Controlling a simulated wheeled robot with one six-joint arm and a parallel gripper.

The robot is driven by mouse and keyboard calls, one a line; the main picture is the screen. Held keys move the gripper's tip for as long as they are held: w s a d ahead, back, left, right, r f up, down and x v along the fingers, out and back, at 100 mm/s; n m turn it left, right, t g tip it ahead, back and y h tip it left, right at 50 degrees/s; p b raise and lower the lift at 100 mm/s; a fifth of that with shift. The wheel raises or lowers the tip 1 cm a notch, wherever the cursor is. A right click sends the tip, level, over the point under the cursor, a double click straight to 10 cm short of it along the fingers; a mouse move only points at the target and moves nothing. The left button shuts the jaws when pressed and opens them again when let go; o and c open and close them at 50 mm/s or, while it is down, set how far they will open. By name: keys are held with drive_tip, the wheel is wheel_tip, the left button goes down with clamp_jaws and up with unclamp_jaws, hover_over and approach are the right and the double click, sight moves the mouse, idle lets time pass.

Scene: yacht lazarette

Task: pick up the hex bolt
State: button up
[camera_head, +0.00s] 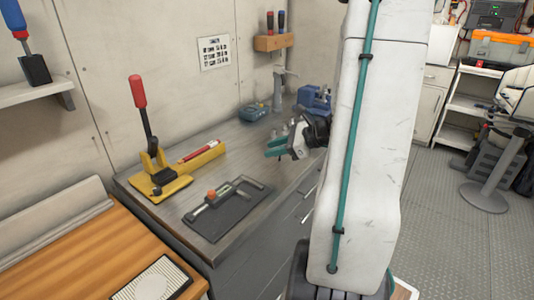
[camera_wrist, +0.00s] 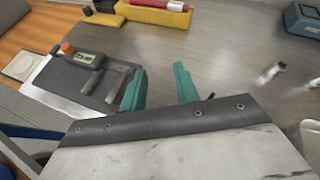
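My gripper (camera_head: 276,148) has teal fingers and reaches over the right part of the grey worktop in the head view. In the wrist view the two fingers (camera_wrist: 160,82) stand apart with only bare worktop between them. A small shiny metal piece (camera_wrist: 268,75), possibly the hex bolt, lies on the worktop to the right of the fingers, apart from them. Another metal piece (camera_wrist: 311,88) shows at the right edge. Both are too blurred to identify surely. In the head view, small metal pieces (camera_head: 284,131) show just behind my gripper, partly hidden by it.
A black mat with a caliper-like tool (camera_head: 225,205) lies left of my gripper. A yellow holder with a red-handled lever (camera_head: 150,165) stands farther left. A blue-grey device (camera_head: 253,112) and blue vise (camera_head: 314,98) are at the back. The worktop (camera_head: 235,155) between is clear.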

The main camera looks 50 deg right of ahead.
sight(275, 159)
drive_tip(key=d+f+m+h, duration=0.1)
drive_tip(key=d, duration=0.1)
drive_tip(key=s+d+f+m+t, duration=0.1)
drive_tip(key=d+m, duration=0.1)
drive_tip(key=s+d+f+m+h, duration=0.1)
drive_tip(key=d, duration=0.2)
drive_tip(key=shift+s+m+t+h, duration=0.1)
drive_tip(key=shift+m+t+h, duration=0.2)
drive_tip(key=shift+w+f, duration=0.15)
drive_tip(key=shift+w, duration=0.15)
drive_tip(key=x, duration=0.7)
drive_tip(key=shift+d, duration=0.15)
clamp_jaws()
